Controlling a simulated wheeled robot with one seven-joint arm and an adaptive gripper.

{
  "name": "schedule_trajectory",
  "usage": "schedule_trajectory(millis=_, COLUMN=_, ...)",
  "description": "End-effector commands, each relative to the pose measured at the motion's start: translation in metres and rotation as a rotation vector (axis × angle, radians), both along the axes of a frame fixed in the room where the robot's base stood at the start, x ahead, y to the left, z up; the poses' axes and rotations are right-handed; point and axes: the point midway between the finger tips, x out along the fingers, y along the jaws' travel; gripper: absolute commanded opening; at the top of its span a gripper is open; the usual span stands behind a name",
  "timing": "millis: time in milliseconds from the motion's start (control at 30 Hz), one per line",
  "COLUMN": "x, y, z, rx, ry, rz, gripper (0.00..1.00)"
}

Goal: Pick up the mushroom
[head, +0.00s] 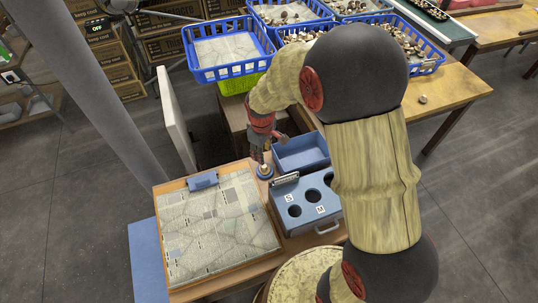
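A single brownish mushroom (422,99) lies on the wooden table at the right, apart from the blue baskets. More small brown and white mushrooms (398,38) lie in several baskets at the back. My arm hides part of the back table.
A blue basket (226,74) lined with paper stands at the back left. A blue bin (317,151) and a sizing box with round holes (283,224) stand near my gripper. A newspaper-covered board (183,248) lies at the left. A grey panel (172,125) stands behind it.

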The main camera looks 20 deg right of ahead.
Motion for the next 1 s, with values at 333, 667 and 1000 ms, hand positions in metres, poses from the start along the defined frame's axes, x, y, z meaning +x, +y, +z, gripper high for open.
schedule_trajectory(millis=333, x=0.026, y=-0.016, z=-0.074, rx=-0.017, ry=0.082, rz=0.137, gripper=0.37)
schedule_trajectory(millis=667, x=0.030, y=-0.018, z=-0.105, rx=-0.018, ry=0.084, rz=0.143, gripper=0.37)
schedule_trajectory(millis=1000, x=0.039, y=-0.016, z=-0.146, rx=-0.018, ry=0.087, rz=0.143, gripper=0.37)
